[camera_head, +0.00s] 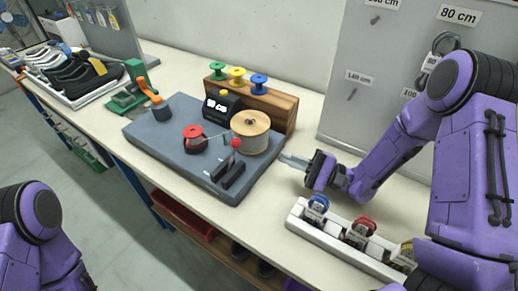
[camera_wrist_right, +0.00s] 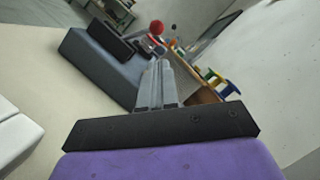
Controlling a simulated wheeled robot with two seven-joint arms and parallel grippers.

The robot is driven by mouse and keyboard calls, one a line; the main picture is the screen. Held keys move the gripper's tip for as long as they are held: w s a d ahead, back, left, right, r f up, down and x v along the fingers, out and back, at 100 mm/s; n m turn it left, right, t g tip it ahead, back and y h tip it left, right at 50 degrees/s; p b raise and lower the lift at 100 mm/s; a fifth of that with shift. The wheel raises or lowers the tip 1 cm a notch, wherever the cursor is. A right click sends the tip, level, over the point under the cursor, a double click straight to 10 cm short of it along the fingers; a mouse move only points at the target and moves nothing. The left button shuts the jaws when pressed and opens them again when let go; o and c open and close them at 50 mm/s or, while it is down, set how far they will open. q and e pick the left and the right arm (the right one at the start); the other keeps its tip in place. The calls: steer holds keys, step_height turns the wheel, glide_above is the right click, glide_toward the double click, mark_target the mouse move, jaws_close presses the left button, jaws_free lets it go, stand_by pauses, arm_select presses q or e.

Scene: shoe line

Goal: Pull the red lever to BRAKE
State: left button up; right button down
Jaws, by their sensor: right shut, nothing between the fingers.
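The red-knobbed lever (camera_head: 235,144) stands in a black slotted base (camera_head: 227,176) near the front right corner of the grey board (camera_head: 160,140). Its red knob also shows in the right wrist view (camera_wrist_right: 157,27), beyond the fingertips. My right gripper (camera_head: 284,158) is shut and empty, just right of the board, pointing left toward the lever and apart from it. In the right wrist view its fingers (camera_wrist_right: 160,66) lie together. My left gripper is out of view; only part of my left arm shows at the lower left.
On the board are a wooden spool (camera_head: 250,131), a black display (camera_head: 222,104) and a red-topped dial (camera_head: 194,138). Behind is a wooden rack (camera_head: 270,101) with colored spools. A white holder (camera_head: 335,246) with several colored items stands in front of my right arm. Bare table lies around the gripper.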

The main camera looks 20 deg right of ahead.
mark_target(232, 157)
steer(key=p+x, duration=0.2)
steer(key=x, duration=0.7)
steer(key=shift+w+a, duration=0.25)
steer(key=shift+a, duration=0.15)
arm_select(q)
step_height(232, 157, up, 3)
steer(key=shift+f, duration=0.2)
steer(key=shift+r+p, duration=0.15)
steer(key=shift+p, duration=0.2)
arm_select(e)
steer(key=shift+a+r, duration=0.1)
steer(key=shift+r, duration=0.1)
